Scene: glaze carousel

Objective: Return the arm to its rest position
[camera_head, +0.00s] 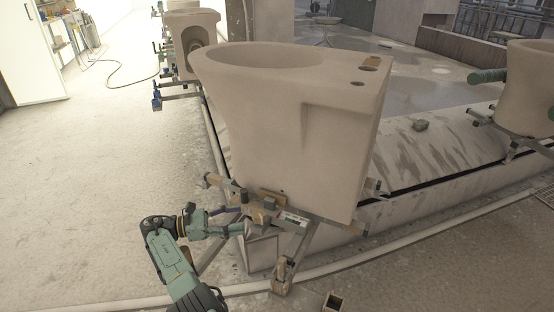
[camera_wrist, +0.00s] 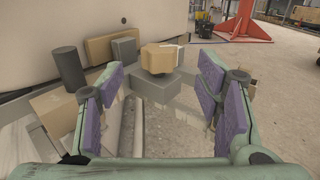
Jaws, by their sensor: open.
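My arm reaches in from the bottom of the head view, and my gripper (camera_head: 240,229) is beside the metal support frame (camera_head: 302,245) under a large beige toilet bowl (camera_head: 300,130). In the wrist view my gripper (camera_wrist: 162,95) shows two green fingers with purple pads spread wide apart. Nothing is held between them. Beyond the fingertips are a tan block (camera_wrist: 160,58) on a grey block (camera_wrist: 155,88) and a dark cylinder (camera_wrist: 70,68) on the frame. The bowl's pale wall fills the upper left there.
More bowls stand on frames at the back left (camera_head: 188,40) and far right (camera_head: 527,90). A wet grey platform (camera_head: 430,150) lies behind the near bowl. The concrete floor (camera_head: 90,180) at left is clear. A red stand (camera_wrist: 246,20) shows in the wrist view.

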